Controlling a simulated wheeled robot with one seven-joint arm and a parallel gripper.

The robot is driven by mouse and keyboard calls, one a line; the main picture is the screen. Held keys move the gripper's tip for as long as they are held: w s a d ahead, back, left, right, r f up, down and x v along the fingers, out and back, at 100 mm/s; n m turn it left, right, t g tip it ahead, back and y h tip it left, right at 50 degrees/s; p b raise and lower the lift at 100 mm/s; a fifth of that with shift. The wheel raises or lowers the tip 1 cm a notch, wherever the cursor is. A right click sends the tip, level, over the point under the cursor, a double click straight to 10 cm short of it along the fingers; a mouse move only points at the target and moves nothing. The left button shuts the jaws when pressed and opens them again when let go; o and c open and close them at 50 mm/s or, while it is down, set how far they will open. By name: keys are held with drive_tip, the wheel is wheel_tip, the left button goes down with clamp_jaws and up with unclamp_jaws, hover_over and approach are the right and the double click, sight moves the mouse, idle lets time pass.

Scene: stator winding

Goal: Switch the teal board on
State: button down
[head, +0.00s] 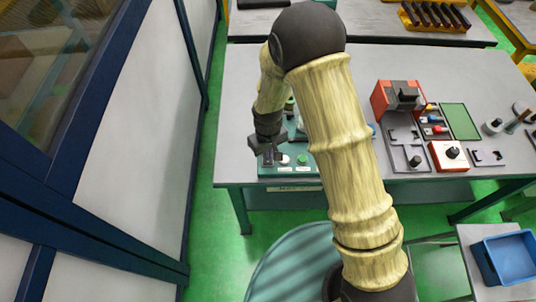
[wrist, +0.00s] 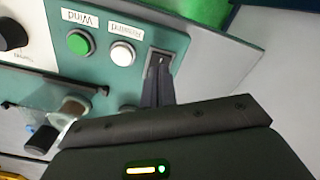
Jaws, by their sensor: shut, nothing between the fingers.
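The teal board (head: 292,171) lies at the front left of the workbench, partly hidden by my arm. In the wrist view the teal board (wrist: 104,76) shows upside down, with a green button (wrist: 79,42) labelled "Wind" and a white button (wrist: 122,53) with its own label. Beside the white button is a grey switch plate (wrist: 171,55) with a dark slot. My gripper (wrist: 158,62) is shut and empty, with its fingertips over this switch plate and covering part of it. I cannot tell whether they touch the switch. In the head view my gripper (head: 268,152) is at the board's left end.
A white panel with a black knob (wrist: 12,34) adjoins the board in the wrist view. To the right on the bench (head: 240,120) are a red device (head: 390,95), a grey fixture (head: 405,150), a red-and-white knob box (head: 449,155) and a green pad (head: 460,121). A blue bin (head: 505,258) stands lower right.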

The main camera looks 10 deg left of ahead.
sight(269, 161)
drive_tip(key=shift+r+p, duration=1.45)
drive_tip(key=shift+r, duration=0.85)
drive_tip(key=d+r+m+t, duration=0.1)
drive_tip(key=d+r+m, duration=0.3)
drive_tip(key=d+r, duration=0.85)
drive_tip(key=s+d+r+m, duration=0.2)
drive_tip(key=s+d, duration=0.1)
drive_tip(key=d, duration=0.3)
drive_tip(key=s+d+r+m+t, duration=0.1)
drive_tip(key=s+d+r+m, duration=0.1)
drive_tip(key=d, duration=0.5)
drive_tip(key=shift+s+r+m+t+b, duration=0.35)
drive_tip(key=shift+s+r, duration=0.25)
drive_tip(key=shift+s, duration=0.55)
